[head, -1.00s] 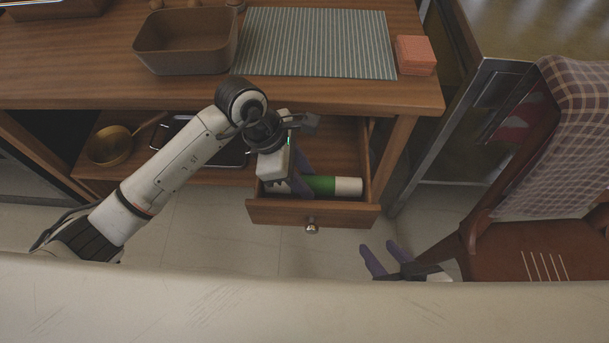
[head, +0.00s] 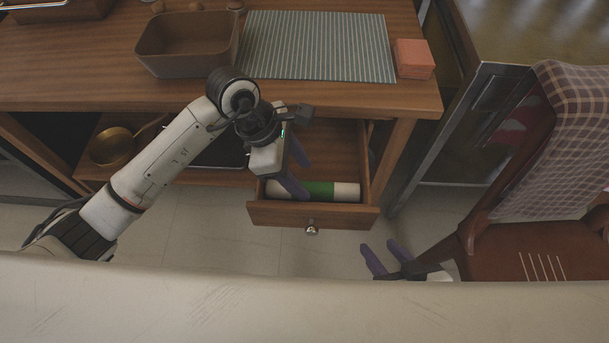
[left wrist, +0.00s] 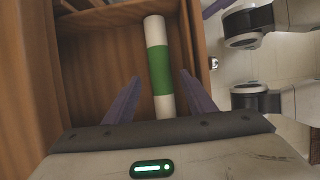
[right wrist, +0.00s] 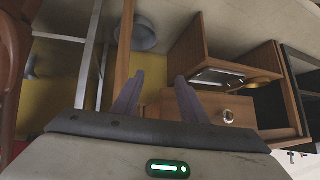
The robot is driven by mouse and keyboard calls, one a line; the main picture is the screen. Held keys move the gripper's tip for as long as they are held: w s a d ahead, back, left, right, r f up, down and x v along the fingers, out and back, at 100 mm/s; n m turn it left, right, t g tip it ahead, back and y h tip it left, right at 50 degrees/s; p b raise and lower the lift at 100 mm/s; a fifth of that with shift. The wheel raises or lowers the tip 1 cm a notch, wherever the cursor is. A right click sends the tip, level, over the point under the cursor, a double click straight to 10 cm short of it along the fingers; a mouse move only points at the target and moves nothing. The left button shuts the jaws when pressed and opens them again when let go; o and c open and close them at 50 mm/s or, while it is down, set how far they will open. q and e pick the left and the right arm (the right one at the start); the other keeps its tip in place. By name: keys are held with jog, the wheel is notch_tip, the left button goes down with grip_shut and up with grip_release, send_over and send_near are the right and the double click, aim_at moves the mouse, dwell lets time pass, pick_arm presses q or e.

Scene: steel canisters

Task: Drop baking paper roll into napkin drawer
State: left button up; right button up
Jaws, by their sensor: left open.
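The baking paper roll (head: 318,189), white with a green band, lies along the front of the open napkin drawer (head: 314,215). My left gripper (head: 298,170) is open and empty just above the roll, over the drawer. My right gripper (head: 378,252) is low, to the right of the drawer front, with its fingers apart and nothing between them. In the right wrist view the drawer front with its round knob (right wrist: 227,115) shows beyond the right fingers.
A brown basket (head: 185,45), striped mat (head: 315,45) and orange box (head: 414,58) stand on the tabletop above. A brass pan (head: 111,147) is on the lower shelf at left. A chair (head: 530,245) with a checked cloth stands at right.

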pick_arm(q)
jog(key=p+v, duration=0.1)
jog(key=v, duration=0.8)
jog(key=shift+r, duration=0.3)
pick_arm(e)
jog(key=shift+s+d, duration=0.15)
jog(key=shift+d, duration=0.05)
pick_arm(q)
jog(key=shift+a, duration=0.15)
